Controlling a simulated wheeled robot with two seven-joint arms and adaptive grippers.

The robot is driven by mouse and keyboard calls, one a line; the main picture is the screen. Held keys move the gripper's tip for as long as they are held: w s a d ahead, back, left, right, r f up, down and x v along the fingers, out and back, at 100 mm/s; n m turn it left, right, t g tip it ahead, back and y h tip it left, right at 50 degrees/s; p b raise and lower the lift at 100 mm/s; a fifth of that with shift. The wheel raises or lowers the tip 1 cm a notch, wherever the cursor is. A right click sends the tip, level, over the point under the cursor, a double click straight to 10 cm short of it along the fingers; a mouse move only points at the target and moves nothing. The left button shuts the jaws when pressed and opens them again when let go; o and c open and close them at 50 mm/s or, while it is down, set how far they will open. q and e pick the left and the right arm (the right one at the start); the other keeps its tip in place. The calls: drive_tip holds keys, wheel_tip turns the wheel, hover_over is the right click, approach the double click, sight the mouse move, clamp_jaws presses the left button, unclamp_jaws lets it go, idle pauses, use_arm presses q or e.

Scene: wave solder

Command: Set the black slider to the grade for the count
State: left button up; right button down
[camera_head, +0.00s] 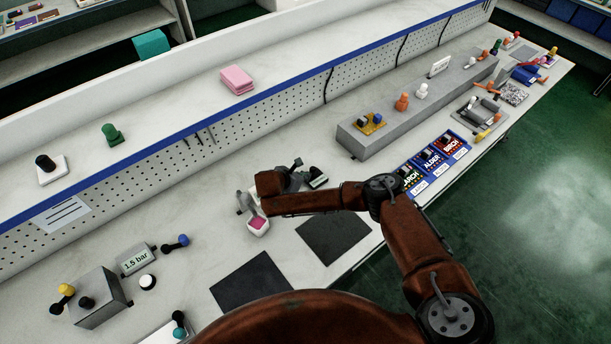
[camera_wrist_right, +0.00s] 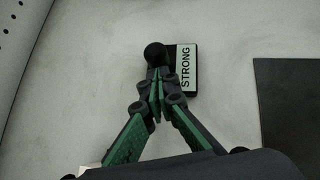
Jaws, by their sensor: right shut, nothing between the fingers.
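A small dark unit with a pale label reading "STRONG" (camera_wrist_right: 186,68) lies on the bench in the right wrist view. A round black knob (camera_wrist_right: 155,54), which looks like the black slider's, stands at its left side. My right gripper (camera_wrist_right: 154,82) is shut and empty, its fingertips right at the knob's near side; whether they touch it I cannot tell. In the head view the unit (camera_head: 318,181) shows beside my right gripper (camera_head: 296,170), partly hidden by the arm. My left gripper is not in view.
Dark mats (camera_head: 333,240) lie in front of the unit. A white container with a pink inside (camera_head: 258,226) stands close to its left. A grey box (camera_head: 98,298) and a "1.5 bar" display (camera_head: 137,260) stand at left. Cards (camera_head: 433,160) and a grey ledge (camera_head: 375,138) lie right.

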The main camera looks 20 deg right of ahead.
drive_tip(key=a, duration=0.1)
drive_tip(key=s+a+p, duration=0.1)
drive_tip(key=s+a+r+p, duration=0.1)
drive_tip(key=a, duration=0.1)
drive_tip(key=shift+s, duration=0.25)
drive_tip(key=v, duration=0.8)
drive_tip(key=shift+s+r, duration=0.15)
drive_tip(key=shift+r, duration=0.05)
drive_tip(key=shift+s+a, duration=0.15)
drive_tip(key=shift+a, duration=0.05)
